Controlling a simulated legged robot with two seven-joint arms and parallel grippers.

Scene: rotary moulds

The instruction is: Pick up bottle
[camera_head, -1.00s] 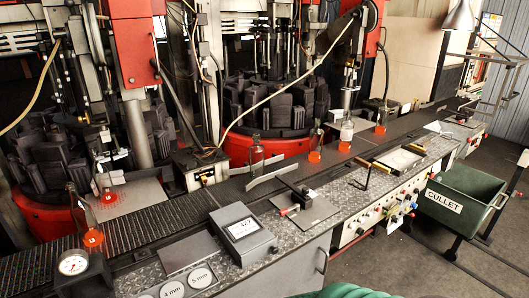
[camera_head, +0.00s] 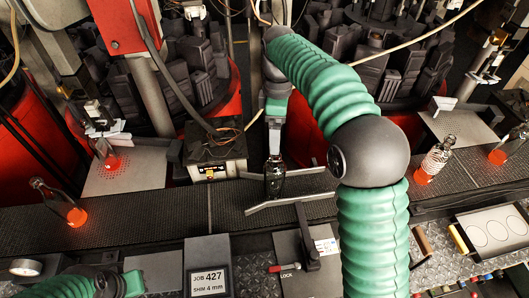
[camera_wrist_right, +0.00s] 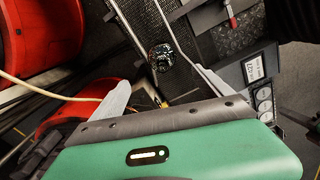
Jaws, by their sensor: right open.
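A dark clear bottle (camera_head: 274,183) stands upright on the conveyor between two angled metal guide rails. It also shows from above in the right wrist view (camera_wrist_right: 161,58). My right gripper (camera_head: 274,147) points down over the bottle's top from the far side of my green arm. In the right wrist view its two pale fingers (camera_wrist_right: 163,83) are spread wide, with the bottle beyond the gap between their tips. Nothing is held. My left arm shows only at the lower left of the head view, and its gripper is not visible.
A LOCK lever plate (camera_head: 290,265) and a job display (camera_head: 208,268) lie in front. Red machines (camera_head: 215,105) stand behind.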

